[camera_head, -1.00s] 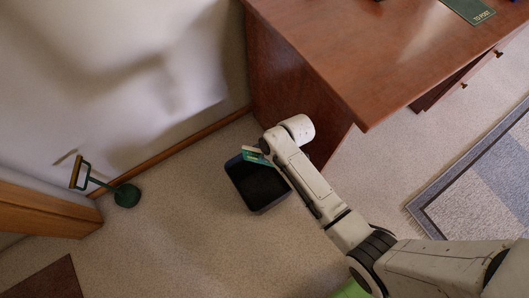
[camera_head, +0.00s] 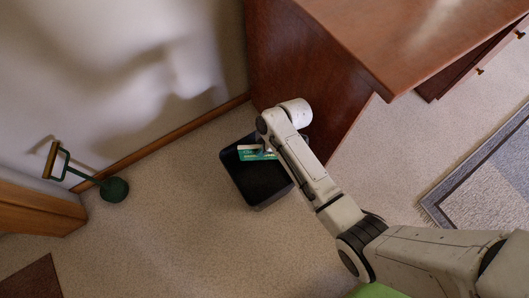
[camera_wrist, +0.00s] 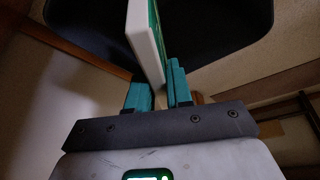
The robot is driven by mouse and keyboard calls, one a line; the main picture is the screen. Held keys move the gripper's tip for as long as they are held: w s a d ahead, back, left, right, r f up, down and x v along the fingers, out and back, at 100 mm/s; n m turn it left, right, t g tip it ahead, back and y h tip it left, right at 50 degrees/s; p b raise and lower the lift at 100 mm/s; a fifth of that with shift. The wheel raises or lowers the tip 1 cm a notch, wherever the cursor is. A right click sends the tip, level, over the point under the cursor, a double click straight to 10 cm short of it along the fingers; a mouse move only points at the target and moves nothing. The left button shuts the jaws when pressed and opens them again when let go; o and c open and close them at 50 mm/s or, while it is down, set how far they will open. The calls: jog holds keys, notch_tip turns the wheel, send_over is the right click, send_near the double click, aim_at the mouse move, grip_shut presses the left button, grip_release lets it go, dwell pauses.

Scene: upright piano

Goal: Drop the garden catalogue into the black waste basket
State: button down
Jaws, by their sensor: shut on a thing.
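The black waste basket (camera_head: 240,186) stands on the carpet beside the wooden desk, its open top facing up. The garden catalogue (camera_head: 252,154), green with a pale edge, is over the far part of the basket's opening. My gripper is mostly hidden behind my arm in the head view. In the wrist view my gripper (camera_wrist: 158,88) has its teal fingers shut on the catalogue (camera_wrist: 145,38), which stands up between them, white edge toward the camera. The dark basket (camera_wrist: 225,35) fills the area beyond it. I cannot tell how far the catalogue is above the basket floor.
The wooden desk (camera_head: 400,40) rises close to the right of the basket. A wall with a wooden skirting runs behind. A green tool with a wooden handle (camera_head: 114,189) stands at the left. A rug (camera_head: 490,170) lies at the right. Carpet in front of the basket is clear.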

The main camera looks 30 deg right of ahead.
jog(key=shift+f+b, duration=1.5)
jog(key=shift+f, duration=0.3)
jog(key=c, duration=0.9)
grip_release()
jog(key=shift+c, duration=0.2)
jog(key=p+v, duration=0.5)
jog(key=v, duration=0.5)
jog(key=shift+r, duration=0.4)
